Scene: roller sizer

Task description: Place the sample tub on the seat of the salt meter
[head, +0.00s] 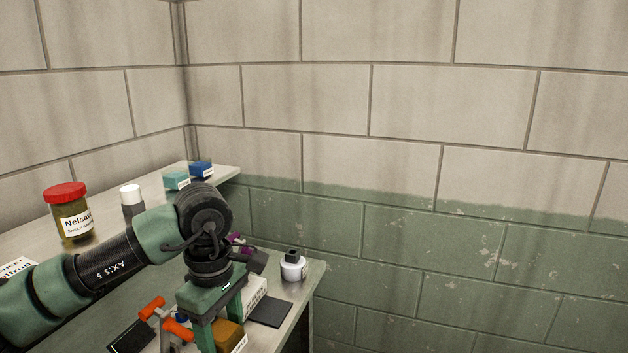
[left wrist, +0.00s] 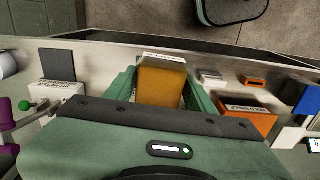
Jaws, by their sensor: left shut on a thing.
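My left gripper (head: 222,312) is shut on an amber tub with a white label, the sample tub (head: 229,334). In the left wrist view the tub (left wrist: 162,84) sits between the two green fingers over the bench. I cannot tell whether its base touches anything. A white box with a printed label (head: 254,292) stands behind the gripper, beside a dark flat pad (head: 270,313); in the left wrist view the box (left wrist: 60,93) and pad (left wrist: 57,65) are left of the tub. The labels are too small to read, so I cannot tell which device is the salt meter. My right gripper is not in view.
A white bottle with a black cap (head: 293,266) stands near the bench's right edge. Orange-handled parts (head: 152,308) are left of the gripper. A labelled orange block (left wrist: 247,119) is right of the tub. A red-lidded jar (head: 68,213) stands on the shelf.

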